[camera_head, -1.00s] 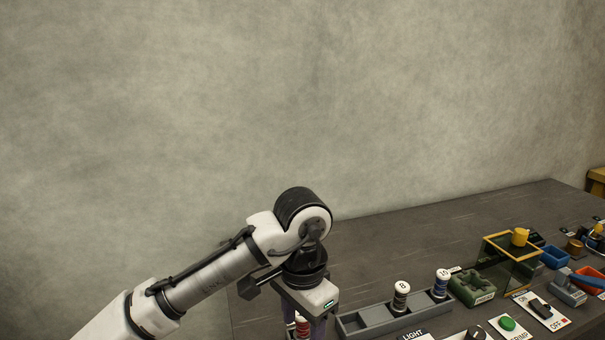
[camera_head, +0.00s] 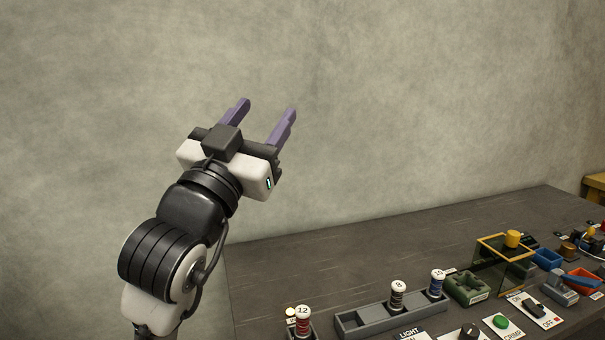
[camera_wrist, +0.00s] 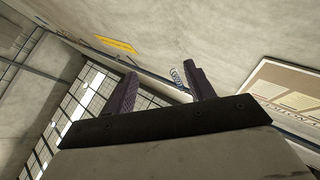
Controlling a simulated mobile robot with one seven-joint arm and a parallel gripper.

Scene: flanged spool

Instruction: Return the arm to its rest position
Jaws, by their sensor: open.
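My gripper (camera_head: 265,112) is raised in front of the bare wall, above and left of the table. Its two purple fingers point up and stand wide apart with nothing between them. In the wrist view my gripper (camera_wrist: 160,85) is also open and empty, facing the upper room. A spool marked 12 (camera_head: 303,322) with dark red winding stands upright at the table's near left, clear of the gripper. Spools marked 8 (camera_head: 397,297) and 15 (camera_head: 436,284) stand in a grey rack (camera_head: 370,325).
The dark table (camera_head: 330,255) has free room at its back left. The wrist view shows windows (camera_wrist: 85,100) and a wall board (camera_wrist: 290,95).

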